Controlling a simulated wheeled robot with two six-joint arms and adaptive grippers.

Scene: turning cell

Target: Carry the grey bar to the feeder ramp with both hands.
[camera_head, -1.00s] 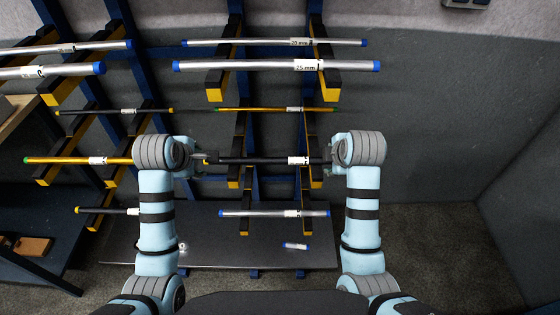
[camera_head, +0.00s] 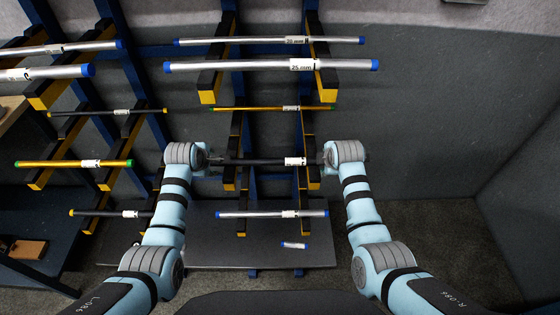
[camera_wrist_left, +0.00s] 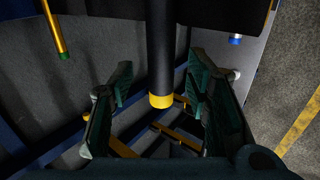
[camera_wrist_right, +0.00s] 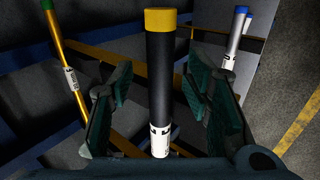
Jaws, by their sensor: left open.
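The dark grey bar (camera_head: 258,162), with a white label, lies level across two arms of the rack. My left gripper (camera_head: 214,160) is at its left end. In the left wrist view, the bar's yellow-capped end (camera_wrist_left: 161,100) lies between spread fingers with gaps on both sides. My right gripper (camera_head: 320,160) is at the right end, small and partly hidden by its wrist in the head view. In the right wrist view, its fingers stand apart on either side of the bar (camera_wrist_right: 160,80), near the label. I cannot make out a feeder ramp.
Silver bars with blue caps lie above (camera_head: 270,65) and below (camera_head: 270,214) the dark bar. A thin golden bar (camera_head: 265,108) lies just above it. More bars rest on the left rack, including a golden one (camera_head: 60,163). Open floor (camera_head: 430,240) is at right.

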